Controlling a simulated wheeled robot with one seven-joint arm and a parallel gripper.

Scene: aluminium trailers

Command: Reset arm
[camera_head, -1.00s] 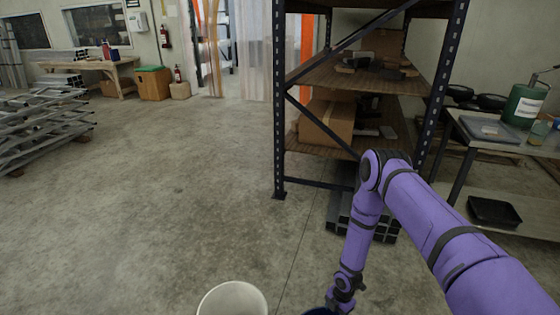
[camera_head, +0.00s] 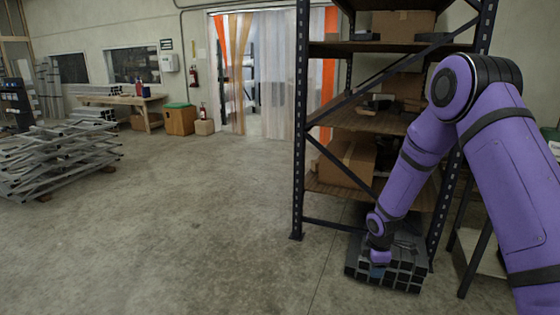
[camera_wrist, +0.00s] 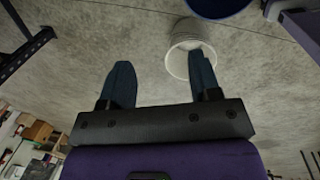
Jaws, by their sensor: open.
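My purple arm (camera_head: 490,150) is bent at the elbow on the right of the head view, in front of the shelf rack. Its forearm slants down to the left, and its end shows small near the stacked tubes. In the wrist view my gripper (camera_wrist: 162,85) is open, its two dark fingers wide apart. Nothing is held between them. A white bucket (camera_wrist: 180,62) stands on the floor beyond the fingers, apart from them as far as I can tell.
A dark shelf rack (camera_head: 300,130) with boxes stands close behind my arm. Stacked square tubes (camera_head: 405,272) lie at its foot. A blue container (camera_wrist: 218,8) shows at the wrist view's top. Metal profiles (camera_head: 60,160) are piled at left. The middle floor is clear.

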